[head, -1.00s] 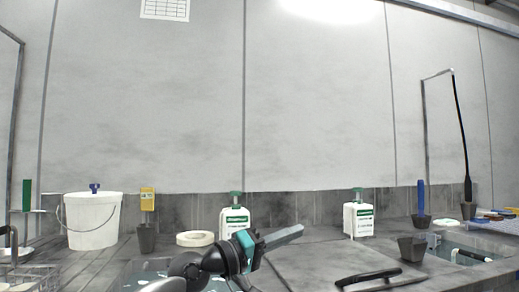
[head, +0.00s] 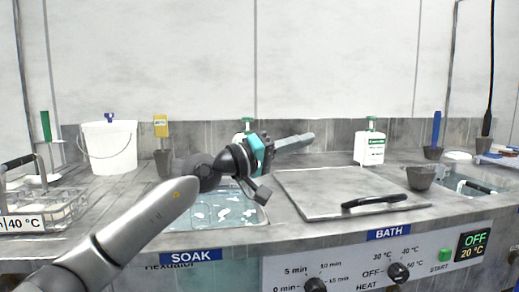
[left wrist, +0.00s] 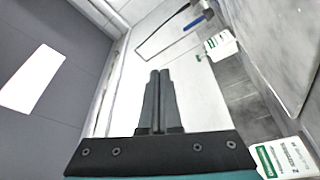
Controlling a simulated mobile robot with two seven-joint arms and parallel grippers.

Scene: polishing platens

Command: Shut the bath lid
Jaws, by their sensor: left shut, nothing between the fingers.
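The bath lid (head: 310,190) is a flat grey panel with a black bar handle (head: 374,201) near its front edge. It lies flat on the counter, behind the BATH label (head: 389,233). No gap shows along its front edge. My left gripper (head: 308,138) is shut and empty, raised above the lid's back left part and pointing right. Its closed fingers also show in the left wrist view (left wrist: 160,75), with nothing between them. The lid is not in the left wrist view. My right gripper is not in view.
The open soak basin (head: 255,216) with water lies left of the lid, partly behind my left arm. White bottles (head: 369,148) stand behind the lid. A grey cup (head: 420,178) and another water basin (head: 455,182) are at right. A white bucket (head: 108,150) stands at back left.

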